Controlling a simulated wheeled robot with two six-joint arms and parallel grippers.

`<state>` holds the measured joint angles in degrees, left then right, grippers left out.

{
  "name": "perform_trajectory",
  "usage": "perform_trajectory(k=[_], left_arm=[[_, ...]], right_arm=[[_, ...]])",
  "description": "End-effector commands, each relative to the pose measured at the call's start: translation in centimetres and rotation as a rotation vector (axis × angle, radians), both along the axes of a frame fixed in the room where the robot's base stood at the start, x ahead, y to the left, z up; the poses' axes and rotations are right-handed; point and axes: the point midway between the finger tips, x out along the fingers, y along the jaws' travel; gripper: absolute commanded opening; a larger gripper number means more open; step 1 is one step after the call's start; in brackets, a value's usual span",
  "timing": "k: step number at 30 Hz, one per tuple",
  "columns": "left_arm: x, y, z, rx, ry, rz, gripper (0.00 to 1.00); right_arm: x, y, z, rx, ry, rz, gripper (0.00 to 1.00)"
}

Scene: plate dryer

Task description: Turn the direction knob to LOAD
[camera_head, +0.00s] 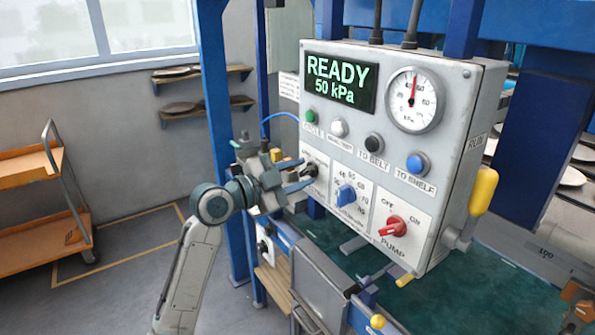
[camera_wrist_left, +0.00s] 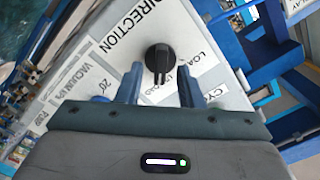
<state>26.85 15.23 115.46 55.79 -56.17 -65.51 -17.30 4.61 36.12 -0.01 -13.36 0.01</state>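The direction knob (camera_wrist_left: 159,58) is black and round with a grip bar, on a white plate marked DIRECTION. In the left wrist view its bar points down the picture, toward the gripper, and the LOAD label is to its right. My left gripper (camera_wrist_left: 160,84) is open, with one blue-grey finger on each side of the knob's lower end. I cannot tell whether the fingers touch it. In the head view my left gripper (camera_head: 300,177) is at the panel's left side, and the knob (camera_head: 310,169) is partly hidden by it. My right gripper is not in view.
The grey control box (camera_head: 455,110) carries a READY 50 kPa display (camera_head: 340,82), a gauge (camera_head: 414,100) and several push buttons. The blue vacuum knob (camera_head: 346,195) and red pump knob (camera_head: 393,226) are close by, lower right. A yellow-handled lever (camera_head: 484,190) is on the right side.

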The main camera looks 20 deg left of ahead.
Motion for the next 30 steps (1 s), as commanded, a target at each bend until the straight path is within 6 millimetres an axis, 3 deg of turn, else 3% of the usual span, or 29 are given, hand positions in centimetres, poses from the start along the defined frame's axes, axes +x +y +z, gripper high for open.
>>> perform_trajectory(k=[8,13,30], left_arm=[[0.07,-0.06,0.00,0.000,0.000,0.000,0.34],[0.06,-0.05,0.00,0.000,0.000,0.000,0.00],[0.09,0.00,0.08,-0.104,0.082,-0.001,0.00]], right_arm=[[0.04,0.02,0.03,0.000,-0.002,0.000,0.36],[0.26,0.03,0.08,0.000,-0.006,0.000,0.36],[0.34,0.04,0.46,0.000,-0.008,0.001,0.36]])
